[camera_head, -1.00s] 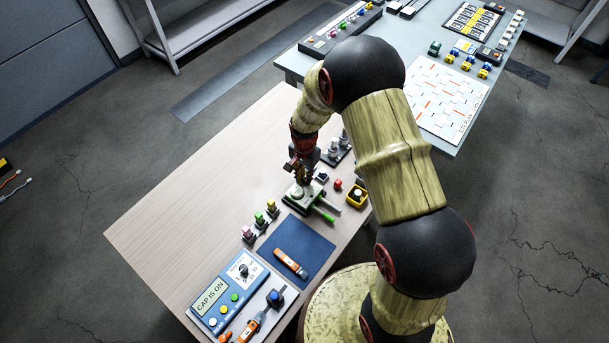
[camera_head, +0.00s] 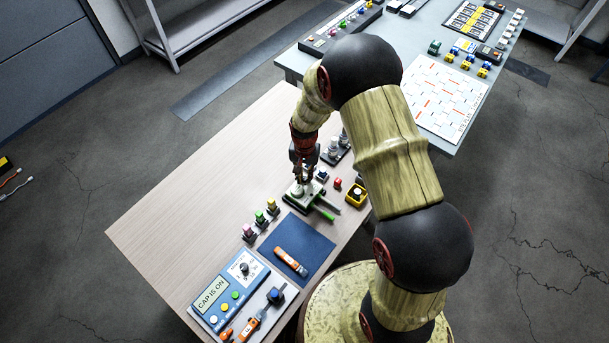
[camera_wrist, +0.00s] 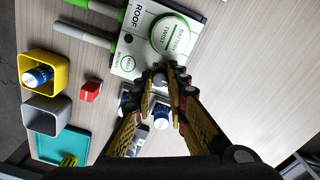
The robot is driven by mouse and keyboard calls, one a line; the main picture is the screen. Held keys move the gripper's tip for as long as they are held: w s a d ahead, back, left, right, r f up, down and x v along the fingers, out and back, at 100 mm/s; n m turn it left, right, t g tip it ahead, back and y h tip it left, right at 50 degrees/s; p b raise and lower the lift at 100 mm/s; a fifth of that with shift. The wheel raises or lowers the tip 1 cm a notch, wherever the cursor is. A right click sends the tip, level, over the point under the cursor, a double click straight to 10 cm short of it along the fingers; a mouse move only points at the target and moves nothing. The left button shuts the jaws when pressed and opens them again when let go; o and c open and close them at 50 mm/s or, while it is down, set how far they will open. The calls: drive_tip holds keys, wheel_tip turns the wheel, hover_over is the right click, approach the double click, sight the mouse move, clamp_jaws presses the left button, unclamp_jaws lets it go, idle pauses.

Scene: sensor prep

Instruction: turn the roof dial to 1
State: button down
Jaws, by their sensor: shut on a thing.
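The white roof unit (camera_wrist: 128,52), marked ROOF, lies on the wooden table with green-and-grey handles. A round green-ringed cap (camera_wrist: 171,36), marked BATTERY TWIST, is on it. In the head view the roof unit (camera_head: 299,196) is directly under my gripper (camera_head: 304,178). In the wrist view my gripper (camera_wrist: 165,76) points at the unit's edge beside the cap. Its fingertips are shut on a small grey knob, the roof dial (camera_wrist: 160,80). The fingers hide much of the dial, and I cannot read its number.
A yellow cup (camera_wrist: 40,65), a grey cup (camera_wrist: 42,112) and a red block (camera_wrist: 91,90) stand near the unit. A blue mat (camera_head: 306,240) with an orange tool lies in front. The table's left side is clear.

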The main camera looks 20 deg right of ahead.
sight(305, 178)
drive_tip(key=c, duration=1.8)
unclamp_jaws()
drive_tip(key=shift+c, duration=0.2)
drive_tip(key=shift+o, duration=0.6)
wheel_tip(305, 178, up, 12)
